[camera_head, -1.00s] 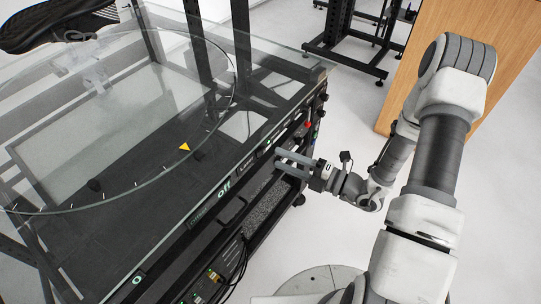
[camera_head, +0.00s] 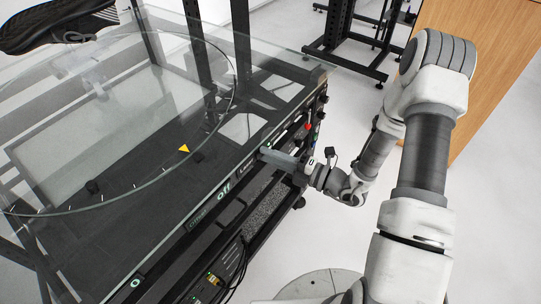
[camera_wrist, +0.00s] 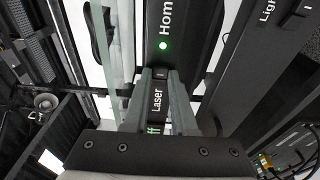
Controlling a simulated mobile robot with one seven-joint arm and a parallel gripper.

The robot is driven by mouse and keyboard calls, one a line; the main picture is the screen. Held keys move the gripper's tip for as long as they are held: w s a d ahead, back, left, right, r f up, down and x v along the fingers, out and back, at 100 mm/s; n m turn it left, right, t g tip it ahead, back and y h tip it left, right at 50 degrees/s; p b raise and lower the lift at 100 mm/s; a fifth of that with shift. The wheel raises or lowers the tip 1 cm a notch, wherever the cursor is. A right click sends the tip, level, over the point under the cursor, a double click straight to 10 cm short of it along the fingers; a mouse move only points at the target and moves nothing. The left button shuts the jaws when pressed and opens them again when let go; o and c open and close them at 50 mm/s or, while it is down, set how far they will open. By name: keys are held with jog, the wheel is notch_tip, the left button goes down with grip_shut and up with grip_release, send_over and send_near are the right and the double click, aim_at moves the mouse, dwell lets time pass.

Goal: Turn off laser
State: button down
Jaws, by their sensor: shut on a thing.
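In the head view my gripper (camera_head: 265,154) is at the front panel of the turntable frame, just right of the Laser label (camera_head: 246,168). In the wrist view my gripper (camera_wrist: 159,73) has its two grey fingers close together on the laser switch (camera_wrist: 160,72), a small dark part at the end of the Laser panel (camera_wrist: 157,98). The fingers and palm hide much of the switch and panel. Green "ff" letters (camera_wrist: 153,130) show beside the word Laser, partly covered. In the head view a green "off" (camera_head: 223,189) is lit left of the Laser label.
The glass turntable disc (camera_head: 122,207) lies over the frame, with a yellow triangle marker (camera_head: 184,148) and a black shoe (camera_head: 60,25). A red knob (camera_head: 308,126) is on the panel further right. A Home panel with a green light (camera_wrist: 163,45) adjoins Laser. A wooden cabinet (camera_head: 480,70) stands at right.

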jog(key=shift+r, duration=0.1)
jog(key=shift+s+a+m+t+h+p, duration=0.1)
jog(key=shift+s+m+t+h+p, duration=0.15)
jog(key=shift+m+t+h+p, duration=0.8)
jog(key=shift+y, duration=0.25)
jog(key=c, duration=0.7)
grip_release()
jog(key=p+v, duration=0.2)
jog(key=v, duration=1.5)
jog(key=shift+s+f, duration=0.15)
jog(key=shift+f, duration=0.1)
